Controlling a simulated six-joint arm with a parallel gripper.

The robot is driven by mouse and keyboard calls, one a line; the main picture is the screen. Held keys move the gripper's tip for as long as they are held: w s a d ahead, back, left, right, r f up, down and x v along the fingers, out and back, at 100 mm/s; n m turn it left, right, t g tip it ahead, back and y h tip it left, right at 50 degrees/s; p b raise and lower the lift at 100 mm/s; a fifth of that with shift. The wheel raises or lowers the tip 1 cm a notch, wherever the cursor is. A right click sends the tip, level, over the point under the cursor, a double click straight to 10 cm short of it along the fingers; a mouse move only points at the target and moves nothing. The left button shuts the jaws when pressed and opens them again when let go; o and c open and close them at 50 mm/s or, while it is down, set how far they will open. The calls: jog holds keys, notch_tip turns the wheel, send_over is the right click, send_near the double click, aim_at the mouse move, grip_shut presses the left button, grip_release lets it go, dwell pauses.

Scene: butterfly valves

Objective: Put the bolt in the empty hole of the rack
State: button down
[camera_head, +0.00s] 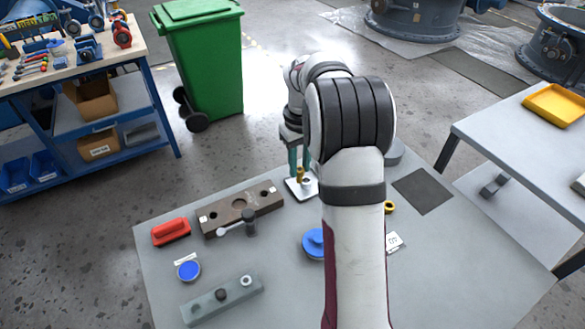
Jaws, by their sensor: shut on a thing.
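My gripper (299,167) points down at the far side of the grey table, its teal fingers partly hidden by my arm. It is shut on a small brass-coloured piece, seemingly the bolt (300,175), just above or at a white tray (310,193); I cannot tell if they touch. A grey bar (205,304) at the front left, likely the rack, holds a dark piece near its middle and a pale ring-like piece at its right; a small dark spot near its left end may be a hole.
A brown block (228,219) with round openings lies between tray and bar, a dark-headed tool (249,221) before it. A red object (170,231), a blue disc (188,270) and a blue round part (313,242) lie nearby. A dark mat (423,191) lies right of my arm.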

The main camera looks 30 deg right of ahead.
jog(key=s+a+r+n, duration=0.1)
jog(key=s+a+r, duration=0.3)
jog(key=a, duration=0.5)
jog(key=s+a+r, duration=0.2)
jog(key=a+r, duration=0.4)
jog(key=a, duration=0.4)
jog(key=s+a+f+n, duration=0.3)
jog(key=a+f+n, duration=0.2)
jog(key=a+f, duration=0.2)
jog(key=s+a+f+n, duration=0.4)
jog(key=a+f+n, duration=0.2)
jog(key=f, duration=0.5)
jog(key=shift+a+f, duration=0.4)
jog(key=shift+a, duration=0.05)
jog(key=shift+f, duration=0.25)
jog(key=shift+f, duration=0.6)
jog(key=shift+f, duration=0.1)
jog(key=shift+f, duration=0.5)
jog(key=shift+f, duration=0.15)
